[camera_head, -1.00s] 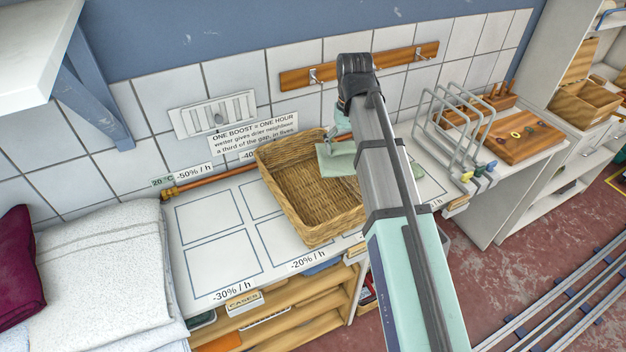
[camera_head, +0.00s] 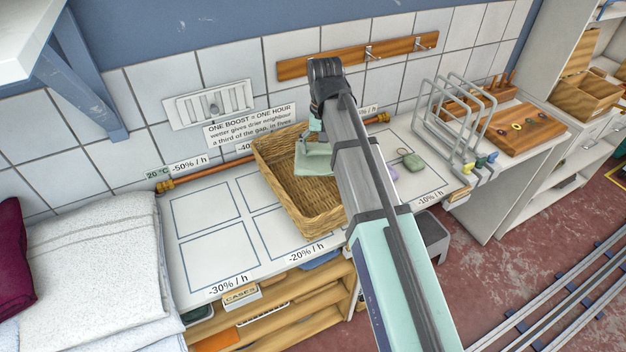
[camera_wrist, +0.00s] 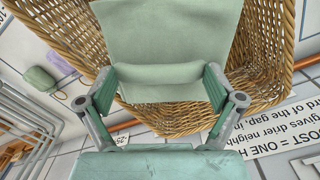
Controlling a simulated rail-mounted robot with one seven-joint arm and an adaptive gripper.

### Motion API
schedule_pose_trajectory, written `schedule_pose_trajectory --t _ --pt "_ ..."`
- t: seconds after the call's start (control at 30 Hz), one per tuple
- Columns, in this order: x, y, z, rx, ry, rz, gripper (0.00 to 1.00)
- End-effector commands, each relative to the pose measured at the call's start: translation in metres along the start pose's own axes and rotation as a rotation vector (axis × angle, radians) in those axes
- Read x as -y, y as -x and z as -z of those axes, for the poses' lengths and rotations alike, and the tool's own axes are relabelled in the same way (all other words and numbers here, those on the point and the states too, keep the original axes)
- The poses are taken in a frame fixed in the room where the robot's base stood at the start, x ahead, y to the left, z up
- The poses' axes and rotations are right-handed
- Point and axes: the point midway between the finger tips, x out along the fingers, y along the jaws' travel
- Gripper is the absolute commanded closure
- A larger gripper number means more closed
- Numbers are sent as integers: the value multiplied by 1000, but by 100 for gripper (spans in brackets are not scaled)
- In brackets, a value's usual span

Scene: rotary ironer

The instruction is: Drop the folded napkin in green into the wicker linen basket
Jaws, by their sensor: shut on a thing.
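The green folded napkin (camera_wrist: 170,35) hangs from my gripper (camera_wrist: 160,82), whose two fingers are shut on its rolled edge. In the head view the napkin (camera_head: 314,160) is over the right part of the wicker linen basket (camera_head: 298,222), near its back right rim. In the wrist view the basket (camera_wrist: 62,28) lies behind the napkin on both sides. I cannot tell whether the napkin touches the basket. My arm hides the basket's right side and most of my gripper in the head view.
The basket stands on a white counter (camera_head: 205,215) with marked squares. A green item (camera_head: 413,161) and a purple item (camera_head: 390,172) lie to its right, before a wire rack (camera_head: 455,110). Stacked white linen (camera_head: 95,270) is at left. The tiled wall is close behind.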

Motion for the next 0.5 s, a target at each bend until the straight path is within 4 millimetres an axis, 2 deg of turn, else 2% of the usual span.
schedule_pose_trajectory --t 0.1,0.4,0.43,0.5 --pt "0 -8 0 0 0 0 37" --pt "0 -8 0 -1 0 0 37" --pt "0 -8 0 -1 0 0 0" --pt "0 -8 0 -1 0 0 0"
